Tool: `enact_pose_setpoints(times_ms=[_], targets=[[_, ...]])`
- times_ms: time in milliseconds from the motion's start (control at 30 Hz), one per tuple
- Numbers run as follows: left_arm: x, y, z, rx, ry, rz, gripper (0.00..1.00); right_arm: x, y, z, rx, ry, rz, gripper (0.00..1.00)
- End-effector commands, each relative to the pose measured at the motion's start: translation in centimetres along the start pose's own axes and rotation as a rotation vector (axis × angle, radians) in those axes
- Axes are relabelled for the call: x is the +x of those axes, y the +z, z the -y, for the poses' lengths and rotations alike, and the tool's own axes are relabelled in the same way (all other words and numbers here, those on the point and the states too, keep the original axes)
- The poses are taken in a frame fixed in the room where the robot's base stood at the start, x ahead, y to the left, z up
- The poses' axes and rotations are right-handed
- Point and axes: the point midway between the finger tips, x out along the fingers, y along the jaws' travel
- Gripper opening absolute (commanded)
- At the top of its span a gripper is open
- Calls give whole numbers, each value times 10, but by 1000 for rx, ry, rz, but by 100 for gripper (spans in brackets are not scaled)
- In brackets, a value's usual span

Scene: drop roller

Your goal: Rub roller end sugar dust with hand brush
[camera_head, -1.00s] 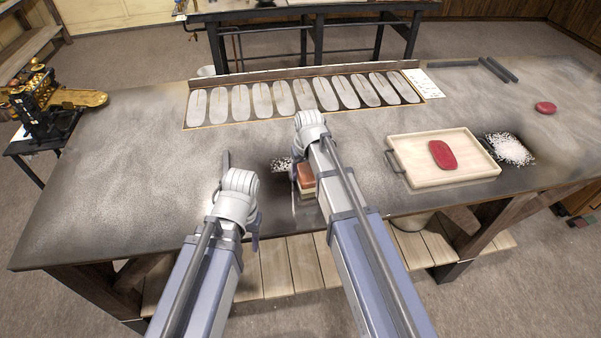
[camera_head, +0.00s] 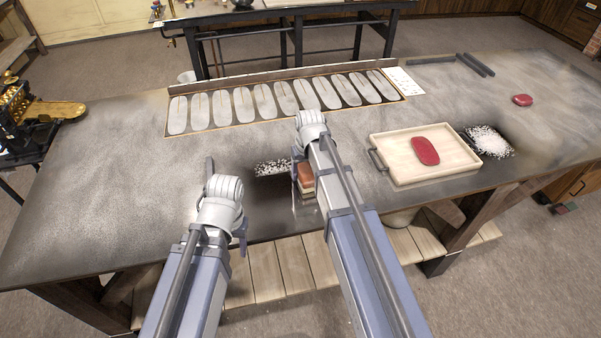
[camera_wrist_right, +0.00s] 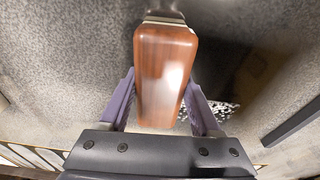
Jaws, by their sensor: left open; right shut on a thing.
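My right gripper (camera_head: 303,160) is shut on a brown wooden block, which looks like the hand brush (camera_head: 306,180), low over the table's front part. In the right wrist view its glossy brown body (camera_wrist_right: 165,65) sits between the two purple fingers, with a pale band at its far end. White sugar-like specks (camera_head: 272,168) lie on a dark patch just left of the brush. They also show in the wrist view (camera_wrist_right: 222,110) beside the right-hand finger. My left gripper (camera_head: 225,198) is open and empty over the table, left of the specks. I cannot clearly make out a roller.
The grey table (camera_head: 100,170) is bare on the left. A framed row of pale oval plates (camera_head: 285,100) lies at the back. A cream tray (camera_head: 385,145) holds a red oval piece (camera_head: 425,151). A white heap (camera_head: 489,140) and dark bars (camera_head: 475,65) lie right.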

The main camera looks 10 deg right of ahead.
Motion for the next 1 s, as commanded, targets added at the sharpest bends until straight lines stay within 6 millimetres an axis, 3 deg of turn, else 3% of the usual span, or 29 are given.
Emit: enact_pose_setpoints(times_ms=[267,467,800,1000], targets=[[1,0,0,0,0,0,55,1,2,-22,2,2,1,13],[1,0,0,0,0,0,55,1,0,-23,1,2,1,13],[-1,0,0,0,0,0,55,2,-20,-23,1,1,1,13],[-1,0,0,0,0,0,55,2,-20,-22,0,1,0,13]])
